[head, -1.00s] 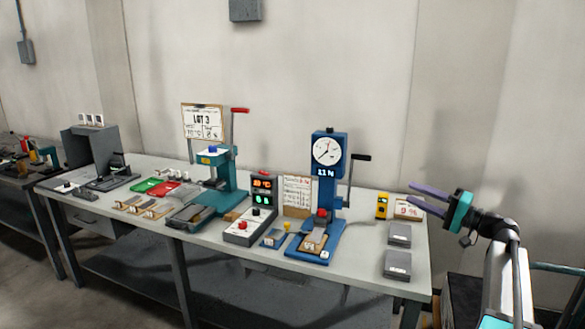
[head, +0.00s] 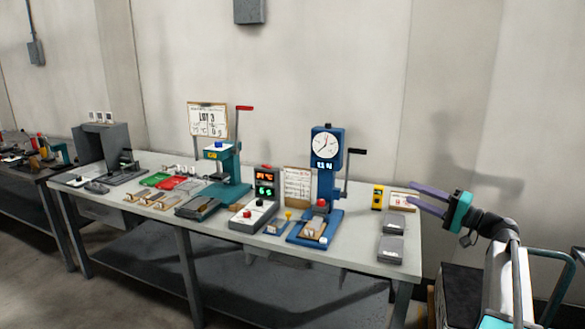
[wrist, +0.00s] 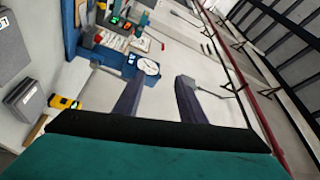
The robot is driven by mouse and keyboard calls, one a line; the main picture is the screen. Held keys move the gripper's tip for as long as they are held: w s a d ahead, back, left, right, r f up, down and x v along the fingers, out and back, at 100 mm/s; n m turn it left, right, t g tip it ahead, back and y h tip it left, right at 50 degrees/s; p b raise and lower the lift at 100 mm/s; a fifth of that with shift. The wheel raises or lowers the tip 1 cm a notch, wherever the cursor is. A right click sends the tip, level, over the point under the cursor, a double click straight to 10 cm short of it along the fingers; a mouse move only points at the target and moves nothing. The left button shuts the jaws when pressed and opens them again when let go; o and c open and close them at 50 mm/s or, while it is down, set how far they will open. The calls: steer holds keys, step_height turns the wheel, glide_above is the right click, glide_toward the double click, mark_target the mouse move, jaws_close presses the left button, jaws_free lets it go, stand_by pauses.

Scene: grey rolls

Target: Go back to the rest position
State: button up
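My gripper (head: 428,199) is held up at the right end of the workbench (head: 350,262) in the head view. Its two purple fingers are spread apart and point left, with nothing between them. In the wrist view the open fingers (wrist: 158,100) also show, empty. The blue press with the round dial (head: 327,180) stands on the bench, to the left of my gripper and apart from it.
A yellow device (head: 377,197) and two grey boxes (head: 390,236) lie on the bench near its right end. A teal press (head: 228,172), a control box (head: 256,208) and small trays stand further left. The wall is behind the bench.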

steer(key=a+f+g, duration=0.4)
steer(key=a+f, duration=1.4)
steer(key=f, duration=0.5)
steer(key=s+a+f+g+h, duration=0.1)
steer(key=s+a+f+g, duration=0.1)
steer(key=s+a+f, duration=0.45)
steer(key=s+a+f+g, duration=0.2)
steer(key=s+a+f, duration=0.1)
steer(key=f, duration=0.7)
steer(key=s+a+f+g+h, duration=0.15)
steer(key=s+a+f, duration=0.3)
steer(key=f, duration=0.45)
steer(key=s+a+f+n+g+h, duration=0.1)
steer(key=s+f+g+h, duration=0.15)
steer(key=s+f, duration=0.75)
steer(key=s+a+f+n+g+h, duration=0.1)
steer(key=s+f+g, duration=0.3)
steer(key=s+f, duration=0.65)
steer(key=s+d+f+n+g+h, duration=0.1)
steer(key=s+d+h, duration=0.15)
steer(key=s, duration=0.45)
steer(key=s+d+f+n+g+h, duration=0.1)
steer(key=s+d+g+h, duration=0.15)
steer(key=s, duration=0.45)
steer(key=s+d+n+h, duration=0.1)
steer(key=s+d+h, duration=0.1)
steer(key=d, duration=0.6)
steer(key=shift+s+t+h, duration=0.3)
steer(key=shift+t+h, duration=0.15)
steer(key=shift+h, duration=0.15)
